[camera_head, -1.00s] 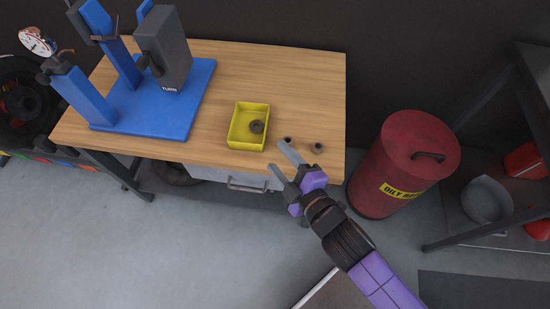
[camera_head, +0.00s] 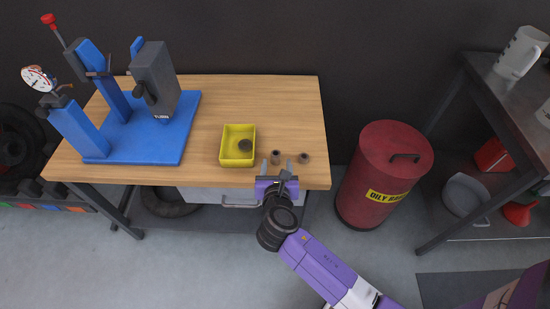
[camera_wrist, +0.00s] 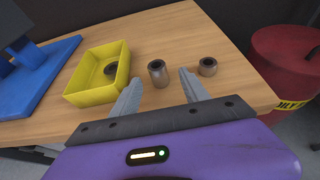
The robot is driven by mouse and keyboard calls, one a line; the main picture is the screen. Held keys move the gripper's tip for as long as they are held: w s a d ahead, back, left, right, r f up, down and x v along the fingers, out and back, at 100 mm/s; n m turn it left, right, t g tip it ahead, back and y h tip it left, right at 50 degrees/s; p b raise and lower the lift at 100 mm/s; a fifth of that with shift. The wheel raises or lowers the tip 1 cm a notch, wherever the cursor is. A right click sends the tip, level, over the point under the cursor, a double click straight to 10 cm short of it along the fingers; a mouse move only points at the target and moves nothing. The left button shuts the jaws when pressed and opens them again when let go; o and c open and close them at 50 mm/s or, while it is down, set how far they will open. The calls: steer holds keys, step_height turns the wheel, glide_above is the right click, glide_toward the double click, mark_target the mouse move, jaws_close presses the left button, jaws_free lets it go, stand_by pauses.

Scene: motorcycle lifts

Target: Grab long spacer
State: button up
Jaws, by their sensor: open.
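The long spacer (camera_wrist: 157,74) is a grey-brown hollow cylinder standing upright on the wooden bench. It is the taller of two spacers outside the bin and also shows in the head view (camera_head: 275,157). A shorter spacer (camera_wrist: 207,67) stands to its right. My gripper (camera_head: 277,167) is open and empty at the bench's front edge. In the wrist view its two fingers point toward the long spacer, which shows between their tips. I cannot tell whether either finger touches it.
A yellow bin (camera_head: 238,160) with a dark ring-shaped part (camera_head: 245,146) inside stands left of the spacers. A blue press-like stand (camera_head: 150,150) is on the bench's left. A red oily-waste can (camera_head: 375,185) stands on the floor to the right. The bench (camera_head: 285,105) behind the spacers is clear.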

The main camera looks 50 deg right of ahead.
mark_target(276, 160)
steer(key=x, duration=0.5)
steer(key=shift+w+d+f, duration=0.1)
steer(key=shift+w, duration=0.2)
jaws_close()
